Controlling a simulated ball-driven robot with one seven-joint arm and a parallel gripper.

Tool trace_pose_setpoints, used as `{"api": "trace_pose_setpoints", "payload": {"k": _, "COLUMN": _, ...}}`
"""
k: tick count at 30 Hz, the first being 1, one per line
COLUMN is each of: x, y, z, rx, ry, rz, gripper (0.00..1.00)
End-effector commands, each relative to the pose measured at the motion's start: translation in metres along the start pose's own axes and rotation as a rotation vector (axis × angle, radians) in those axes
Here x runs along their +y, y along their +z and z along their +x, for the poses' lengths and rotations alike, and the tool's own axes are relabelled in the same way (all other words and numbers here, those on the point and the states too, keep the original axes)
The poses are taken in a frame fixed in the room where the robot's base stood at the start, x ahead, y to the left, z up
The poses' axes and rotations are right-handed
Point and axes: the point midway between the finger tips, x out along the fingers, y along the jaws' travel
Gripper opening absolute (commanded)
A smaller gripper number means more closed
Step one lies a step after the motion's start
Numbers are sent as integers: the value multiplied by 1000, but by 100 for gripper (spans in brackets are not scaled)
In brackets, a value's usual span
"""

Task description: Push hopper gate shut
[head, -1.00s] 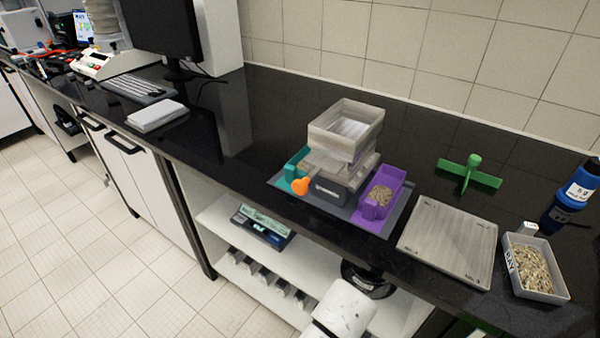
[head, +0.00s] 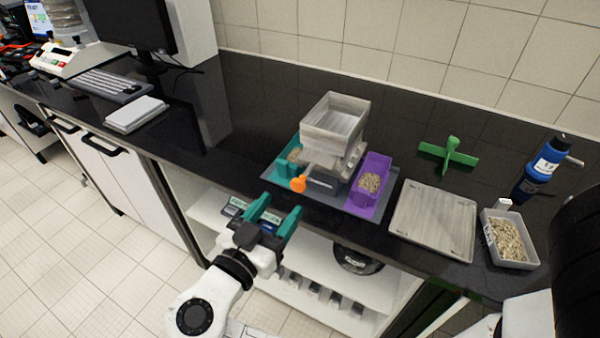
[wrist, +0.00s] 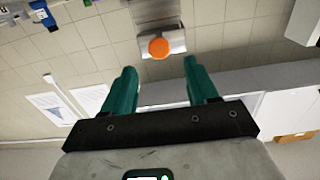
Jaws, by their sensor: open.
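The sieve shaker's grey hopper (head: 334,122) stands on the dark counter. An orange knob (head: 298,184), seemingly the gate's handle, sticks out at its front left; the gate plate itself is mostly hidden. In the wrist view the orange knob (wrist: 158,48) shows ahead, between the fingers, with a grey block behind it. My gripper (head: 275,218) has green fingers, is open and empty, and is in front of the counter edge, lower left of the knob and apart from it. The wrist view also shows my gripper (wrist: 160,85) open.
A teal bin (head: 284,165) is left of the hopper and a purple bin (head: 362,204) with grains is right. A flat grey tray (head: 408,222), a box of grains (head: 520,262), a green cross-shaped piece (head: 449,156) and a blue bottle (head: 540,170) lie further right.

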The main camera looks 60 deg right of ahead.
Motion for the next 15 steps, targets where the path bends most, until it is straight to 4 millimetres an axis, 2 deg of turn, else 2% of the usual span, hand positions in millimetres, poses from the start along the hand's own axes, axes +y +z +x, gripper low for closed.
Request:
{"api": "trace_pose_setpoints", "payload": {"k": 9, "x": 1, "y": -2, "z": 56, "rx": -2, "ry": 4, "rz": -4, "gripper": 58}}
{"api": "trace_pose_setpoints", "payload": {"k": 15, "x": 1, "y": -1, "z": 86, "rx": -3, "ry": 3, "rz": -4, "gripper": 58}}
